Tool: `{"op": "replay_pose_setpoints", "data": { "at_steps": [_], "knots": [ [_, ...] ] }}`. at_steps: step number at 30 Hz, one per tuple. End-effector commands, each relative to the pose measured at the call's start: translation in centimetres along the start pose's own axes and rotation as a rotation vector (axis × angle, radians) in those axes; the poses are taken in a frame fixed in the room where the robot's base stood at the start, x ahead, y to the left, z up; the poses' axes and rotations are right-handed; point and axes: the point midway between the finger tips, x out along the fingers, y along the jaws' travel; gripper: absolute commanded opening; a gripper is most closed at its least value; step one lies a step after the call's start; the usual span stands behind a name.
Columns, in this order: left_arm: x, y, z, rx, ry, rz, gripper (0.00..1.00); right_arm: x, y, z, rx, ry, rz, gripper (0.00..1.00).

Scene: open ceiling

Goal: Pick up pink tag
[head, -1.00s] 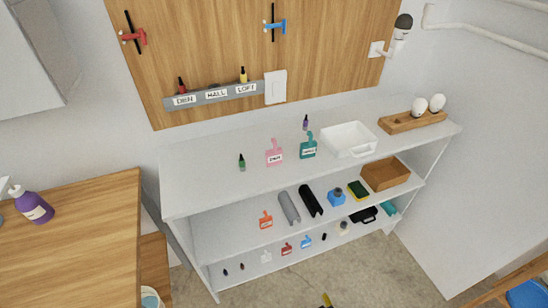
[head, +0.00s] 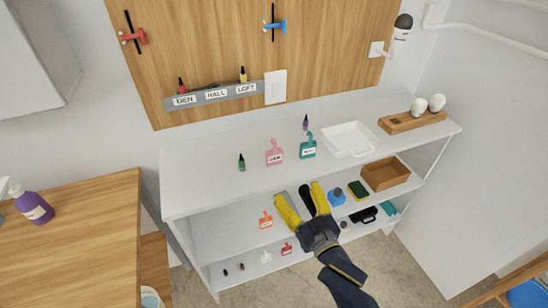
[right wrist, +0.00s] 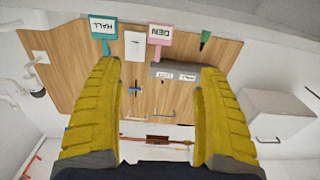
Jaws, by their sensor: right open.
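The pink tag (head: 275,155) stands on the white top shelf in the head view, with a white label on its front. In the right wrist view the pink tag (right wrist: 159,35) appears upside down, its label reads DEN, and it lies between the lines of my two fingers, beyond their tips. My right gripper (head: 303,199) has yellow fingers spread apart with nothing between them. It is in front of the shelves, below the pink tag and apart from it. The fingers also show wide apart in the right wrist view (right wrist: 160,72). My left gripper is not in view.
A teal tag (head: 308,147) labelled HALL stands right of the pink one, and a small green bottle (head: 242,163) stands left. A white tray (head: 349,138) and wooden holder (head: 412,121) are farther right. The shelf top's left part is clear.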

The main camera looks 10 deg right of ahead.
Motion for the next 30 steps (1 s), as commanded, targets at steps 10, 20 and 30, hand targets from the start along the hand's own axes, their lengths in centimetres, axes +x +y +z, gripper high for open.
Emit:
{"op": "replay_pose_setpoints", "data": {
  "at_steps": [10,20,30],
  "knots": [
    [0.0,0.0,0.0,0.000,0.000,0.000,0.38,3.6,0.2,0.5,0.030,-0.013,0.007,0.74],
    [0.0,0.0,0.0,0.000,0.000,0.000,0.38,9.3,0.2,0.6,0.031,-0.014,0.007,0.74],
    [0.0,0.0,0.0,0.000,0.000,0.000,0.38,12.2,0.2,0.7,0.030,-0.016,0.007,0.74]
  ]
}}
